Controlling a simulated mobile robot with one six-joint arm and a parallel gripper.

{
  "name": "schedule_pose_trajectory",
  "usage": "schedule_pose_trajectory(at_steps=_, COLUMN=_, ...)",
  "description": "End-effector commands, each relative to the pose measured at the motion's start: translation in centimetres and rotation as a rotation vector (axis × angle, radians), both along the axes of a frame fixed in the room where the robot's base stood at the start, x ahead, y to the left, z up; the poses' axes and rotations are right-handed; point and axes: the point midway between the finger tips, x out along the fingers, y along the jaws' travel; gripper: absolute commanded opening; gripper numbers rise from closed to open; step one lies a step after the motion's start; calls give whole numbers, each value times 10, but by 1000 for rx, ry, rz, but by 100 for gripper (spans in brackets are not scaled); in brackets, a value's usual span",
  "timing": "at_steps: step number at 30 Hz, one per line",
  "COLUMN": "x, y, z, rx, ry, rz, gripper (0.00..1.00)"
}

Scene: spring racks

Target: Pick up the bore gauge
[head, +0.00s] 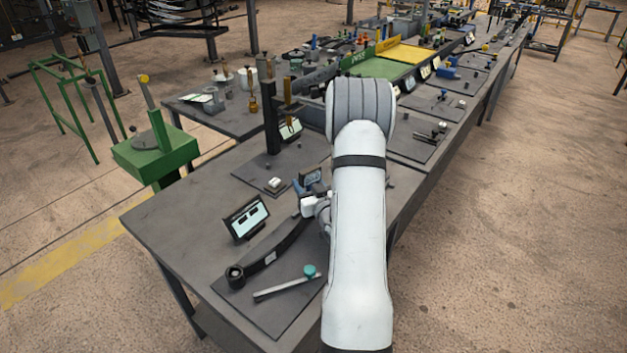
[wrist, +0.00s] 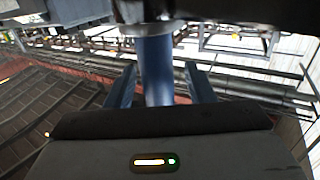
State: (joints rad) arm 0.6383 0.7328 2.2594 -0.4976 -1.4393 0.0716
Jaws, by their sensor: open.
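My gripper (wrist: 163,85) is open at the left of my arm, low over the near table; in the head view (head: 303,187) it is small and partly hidden. In the wrist view a blue upright cylinder (wrist: 156,70) with a flat disc at one end stands between the two fingers, with gaps on both sides. It is probably the bore gauge, but I cannot be sure. In the head view a small dark blue piece (head: 312,177) shows beside the gripper. A grey bar with a teal knob (head: 310,271) lies on the front mat, apart from the gripper.
A dark curved leaf spring (head: 275,257) with an eye lies close to the gripper. A tilted display (head: 246,218) stands at its left. A dark post (head: 271,130) rises behind. The table (head: 165,215) is clear at its left end. More benches stretch away behind.

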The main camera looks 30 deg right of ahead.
Motion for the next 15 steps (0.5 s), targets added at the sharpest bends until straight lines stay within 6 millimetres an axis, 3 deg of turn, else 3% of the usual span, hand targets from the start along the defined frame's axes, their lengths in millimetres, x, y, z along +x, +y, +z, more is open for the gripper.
schedule_pose_trajectory(at_steps=8, x=5, y=-1, z=-1, rx=0, ry=0, rz=-2, gripper=49)
schedule_pose_trajectory(at_steps=15, x=4, y=-2, z=0, rx=0, ry=0, rz=-2, gripper=30)
